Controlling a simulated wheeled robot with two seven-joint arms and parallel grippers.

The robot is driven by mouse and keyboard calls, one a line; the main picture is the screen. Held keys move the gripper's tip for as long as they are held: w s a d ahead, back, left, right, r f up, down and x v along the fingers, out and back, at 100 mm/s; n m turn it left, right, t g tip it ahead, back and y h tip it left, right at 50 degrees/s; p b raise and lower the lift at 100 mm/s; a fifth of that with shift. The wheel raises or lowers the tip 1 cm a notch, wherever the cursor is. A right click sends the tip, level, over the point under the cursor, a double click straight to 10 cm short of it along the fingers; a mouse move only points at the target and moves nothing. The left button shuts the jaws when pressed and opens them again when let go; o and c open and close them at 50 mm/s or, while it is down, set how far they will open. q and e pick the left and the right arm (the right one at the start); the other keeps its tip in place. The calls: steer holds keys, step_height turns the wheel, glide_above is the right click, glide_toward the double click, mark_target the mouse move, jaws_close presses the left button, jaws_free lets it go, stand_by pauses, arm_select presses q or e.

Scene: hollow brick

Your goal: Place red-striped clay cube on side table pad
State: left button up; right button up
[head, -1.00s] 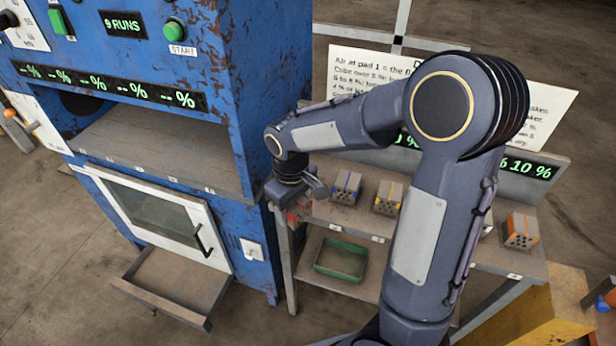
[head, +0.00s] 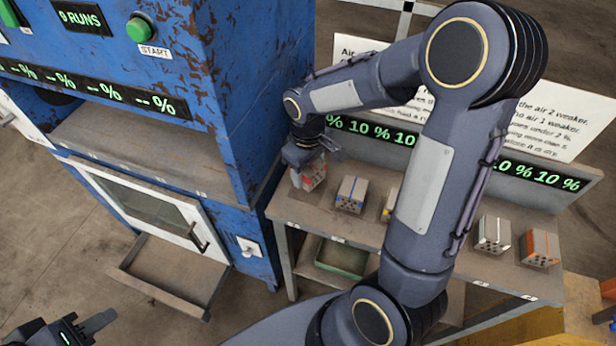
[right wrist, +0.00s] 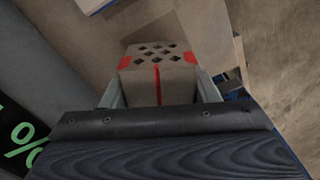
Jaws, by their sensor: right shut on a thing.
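The red-striped clay cube (head: 308,177) is grey with red marks and hangs just above the left end of the side table (head: 375,233) in the head view. My right gripper (head: 308,160) is shut on it from above. In the right wrist view the cube (right wrist: 158,72) sits between the fingers, showing its holed face, a red stripe and red corners. My left gripper (head: 88,328) is at the bottom left corner, partly cut off, away from the cube; its opening is unclear. I cannot single out a pad on the table.
A blue-striped cube (head: 350,194) stands just right of the held cube. A yellow-marked cube (head: 388,206) is partly behind my right arm. A white-marked cube (head: 494,235) and an orange one (head: 540,248) stand further right. The blue oven cabinet (head: 235,110) rises close on the left.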

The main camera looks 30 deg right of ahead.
steer(key=shift+f, duration=2.05)
steer(key=shift+f, duration=0.1)
steer(key=o, duration=1)
step_height(320, 180, up, 12)
steer(key=shift+f, duration=0.1)
steer(key=shift+s+a+r+m+t+y, duration=0.7)
steer(key=shift+s+m+t, duration=0.25)
steer(key=shift+s, duration=1.9)
steer(key=shift+s+a+r+m+t+y, duration=0.6)
steer(key=shift+s+m+t, duration=0.3)
steer(key=shift+s, duration=1.9)
steer(key=shift+s+a+r+m+t+y, duration=0.6)
steer(key=shift+s+a+m+t, duration=0.25)
steer(key=shift+s, duration=2)
